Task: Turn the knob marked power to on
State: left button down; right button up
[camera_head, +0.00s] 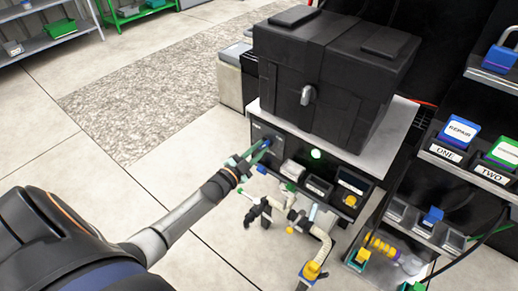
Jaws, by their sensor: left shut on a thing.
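A dark control panel (329,171) runs along the front of the stand under the black tote. My left arm reaches in from the left, and my left gripper (259,154) is at the panel's left end. Its fingers are shut on a small blue knob (266,143), most of which they hide. The knob's marking and pointer cannot be read. My right gripper is not in view.
A black latched tote (320,75) sits on the stand's pale top (398,125). Pipes and valves (318,243) stick out below the panel. A rack with bins labelled ONE and TWO (459,130) stands at right. Open tiled floor lies at left.

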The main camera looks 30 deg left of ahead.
pick_arm(q)
jog(key=shift+m, duration=0.5)
jog(key=c, duration=0.8)
grip_release()
jog(key=s, duration=0.4)
jog(key=s+p, duration=0.1)
jog(key=s, duration=0.3)
jog(key=s+a+p, duration=0.1)
jog(key=s, duration=0.3)
jog(key=shift+s, duration=0.25)
